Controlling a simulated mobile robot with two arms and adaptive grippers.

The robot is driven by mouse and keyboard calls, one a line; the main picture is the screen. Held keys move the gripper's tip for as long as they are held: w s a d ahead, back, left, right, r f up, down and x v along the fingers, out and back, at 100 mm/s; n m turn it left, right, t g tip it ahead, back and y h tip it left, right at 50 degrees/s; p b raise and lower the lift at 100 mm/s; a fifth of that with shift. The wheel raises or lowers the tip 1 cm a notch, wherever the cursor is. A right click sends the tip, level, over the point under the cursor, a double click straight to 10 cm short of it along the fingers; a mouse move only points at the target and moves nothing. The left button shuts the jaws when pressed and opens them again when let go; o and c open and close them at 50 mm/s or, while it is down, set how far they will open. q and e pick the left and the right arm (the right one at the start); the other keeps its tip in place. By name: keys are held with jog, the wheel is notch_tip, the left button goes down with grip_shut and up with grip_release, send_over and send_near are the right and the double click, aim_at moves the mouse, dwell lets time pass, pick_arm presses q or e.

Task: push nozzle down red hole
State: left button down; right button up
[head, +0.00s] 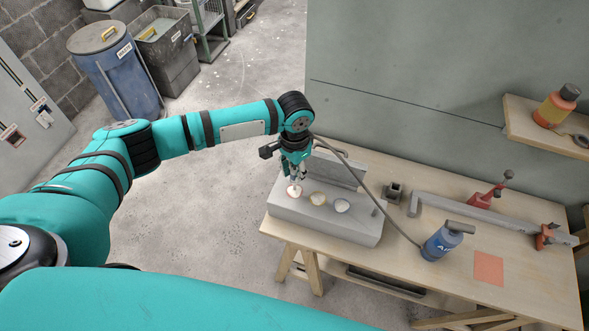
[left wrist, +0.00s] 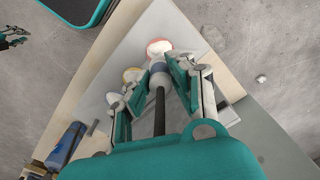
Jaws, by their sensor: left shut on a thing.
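My left gripper (head: 296,178) points down over the red hole, shut on the nozzle. In the left wrist view the nozzle (left wrist: 158,80) lies between the fingers (left wrist: 176,86), its tip close to the red hole (left wrist: 159,47). I cannot tell whether the tip is inside. A hose runs from the gripper to a blue air bottle (head: 442,242). My right gripper (left wrist: 12,38) shows small at the left wrist view's upper left.
A shelf (head: 530,125) with an orange bottle (head: 557,106) is at upper right.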

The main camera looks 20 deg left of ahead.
aim_at(295, 183)
pick_arm(q)
jog(key=shift+p, duration=0.45)
jog(key=shift+f, duration=0.15)
dwell(0.4)
jog(key=shift+f+b, duration=0.35)
jog(key=shift+f, duration=1.05)
jog(key=shift+f+b, duration=0.75)
jog(key=shift+f, duration=0.65)
jog(key=c, duration=1.1)
grip_release()
jog(key=shift+r, duration=0.1)
notch_tip(295, 183, up, 12)
jog(key=shift+f, duration=0.1)
